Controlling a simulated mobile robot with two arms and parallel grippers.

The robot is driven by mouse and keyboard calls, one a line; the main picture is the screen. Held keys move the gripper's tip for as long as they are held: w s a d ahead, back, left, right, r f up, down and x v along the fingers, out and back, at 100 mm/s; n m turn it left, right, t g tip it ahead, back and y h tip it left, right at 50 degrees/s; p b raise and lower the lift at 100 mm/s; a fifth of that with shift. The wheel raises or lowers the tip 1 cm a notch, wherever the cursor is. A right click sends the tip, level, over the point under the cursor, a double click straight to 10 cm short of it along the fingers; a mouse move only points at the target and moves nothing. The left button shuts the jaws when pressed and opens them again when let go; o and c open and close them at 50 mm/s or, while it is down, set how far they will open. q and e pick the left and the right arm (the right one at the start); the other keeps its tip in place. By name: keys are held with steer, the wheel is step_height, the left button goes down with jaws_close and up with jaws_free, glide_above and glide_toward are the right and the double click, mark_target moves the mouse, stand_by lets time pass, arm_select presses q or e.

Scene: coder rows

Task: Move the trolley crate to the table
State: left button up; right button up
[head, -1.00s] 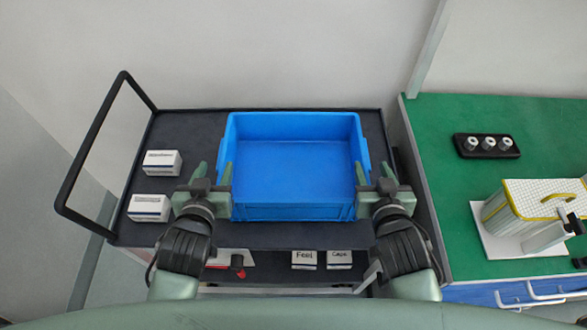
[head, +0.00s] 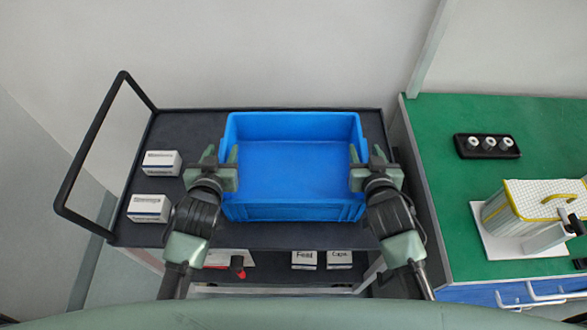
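The blue crate (head: 293,213) stands empty on the top shelf of the dark trolley (head: 190,122). My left gripper (head: 221,155) is at the crate's left wall, with one finger outside and one over the inside. My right gripper (head: 366,155) is at the right wall in the same way. Both grippers look open, with a gap between their fingers; whether they touch the walls cannot be told. The table (head: 425,180) with a green top stands to the right of the trolley.
Two small white boxes (head: 161,163) lie on the trolley left of the crate. More boxes (head: 304,259) sit on the lower shelf. On the table are a black holder (head: 487,146) with three round pieces and a white-yellow device (head: 525,205). The table's near left top is clear.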

arm_select(q)
jaws_close()
arm_select(e)
jaws_close()
stand_by(0.9)
arm_select(q)
steer(key=shift+r, duration=0.1)
